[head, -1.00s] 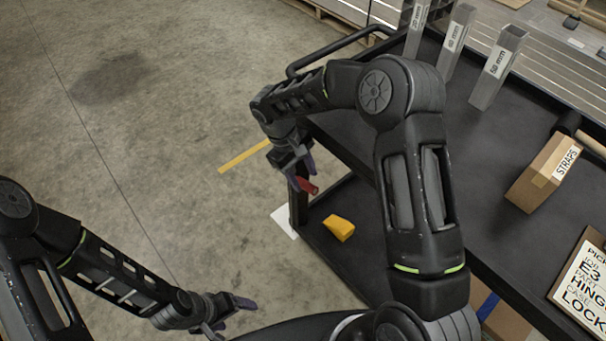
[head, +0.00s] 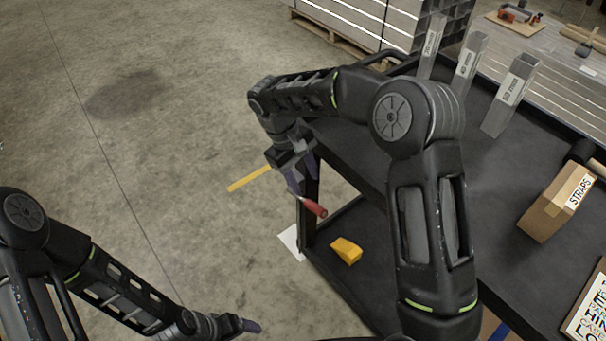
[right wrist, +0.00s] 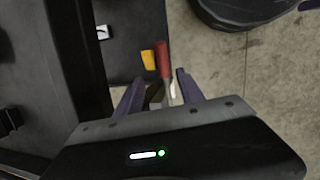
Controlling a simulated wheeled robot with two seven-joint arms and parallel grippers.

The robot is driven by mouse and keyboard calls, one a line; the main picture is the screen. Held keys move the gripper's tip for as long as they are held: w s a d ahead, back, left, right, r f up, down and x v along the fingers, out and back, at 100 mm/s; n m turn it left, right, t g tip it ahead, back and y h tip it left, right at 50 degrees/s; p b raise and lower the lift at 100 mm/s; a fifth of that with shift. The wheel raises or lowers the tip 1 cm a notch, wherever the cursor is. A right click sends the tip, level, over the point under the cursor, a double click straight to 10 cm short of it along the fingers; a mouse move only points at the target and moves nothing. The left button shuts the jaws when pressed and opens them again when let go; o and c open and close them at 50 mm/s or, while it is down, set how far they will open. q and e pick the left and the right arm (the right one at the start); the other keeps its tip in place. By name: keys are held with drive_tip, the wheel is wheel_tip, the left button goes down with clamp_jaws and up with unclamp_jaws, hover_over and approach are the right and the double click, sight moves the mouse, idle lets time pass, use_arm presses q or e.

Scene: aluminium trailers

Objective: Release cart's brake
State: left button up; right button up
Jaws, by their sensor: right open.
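The cart (head: 375,165) is a black two-level cart at the right of the head view. A brake lever with a red grip (head: 313,207) sticks out by its corner post; the red grip also shows in the right wrist view (right wrist: 163,60). My right gripper (head: 298,178) is open beside the lever, with its fingers pointing down; in the right wrist view its fingers (right wrist: 160,92) lie on either side of the lever's metal shank. Contact cannot be told. My left gripper (head: 245,326) is low at the bottom of the head view, away from the cart; its jaws are unclear.
A yellow wedge (head: 346,250) lies on the cart's lower shelf. The top carries labelled metal tubes (head: 510,95), a straps box (head: 556,203) and a printed sign (head: 590,308). Stacked aluminium profiles (head: 350,22) stand behind. The floor at left is clear.

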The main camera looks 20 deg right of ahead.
drive_tip(key=w+a+f+t+y, duration=0.2)
drive_tip(key=a+f+y, duration=0.15)
drive_tip(key=a, duration=0.35)
drive_tip(key=s+a+f+m+t+y, duration=0.15)
drive_tip(key=s+a+f+y, duration=0.25)
drive_tip(key=s+a+f, duration=0.5)
drive_tip(key=s+d+f+m+p, duration=0.1)
drive_tip(key=s+d+f+m, duration=0.1)
drive_tip(key=s, duration=0.7)
drive_tip(key=s+d+f+m+g+p, duration=0.1)
drive_tip(key=s+d+f+m, duration=0.2)
drive_tip(key=s, duration=0.6)
wheel_tip(320, 180, down, 2)
drive_tip(key=shift+s+d+f+m+p, duration=0.25)
drive_tip(key=shift+s+d+m+p, duration=0.15)
drive_tip(key=shift+d, duration=0.1)
drive_tip(key=shift+c, duration=0.3)
